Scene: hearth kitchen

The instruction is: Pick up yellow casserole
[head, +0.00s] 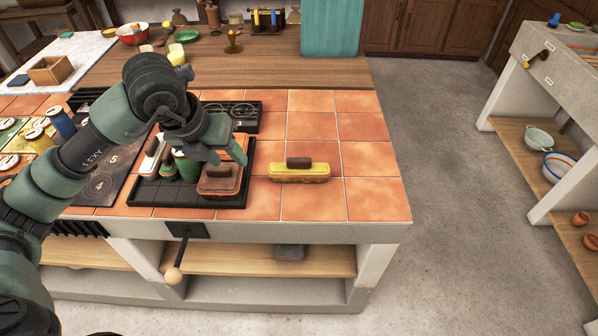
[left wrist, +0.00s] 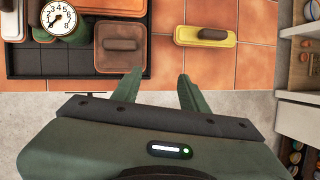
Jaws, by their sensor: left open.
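In the left wrist view the gripper's fingertips (left wrist: 160,74) point at the counter, below and left of the casserole. My right gripper is not in view.
The black tray (head: 150,197) holds a brown-red casserole (head: 219,182) and several other containers close under my left gripper. Tiles right of the yellow casserole are clear up to the counter edge. A teal block (head: 330,27) stands behind. A shelf unit (head: 560,80) is at right.

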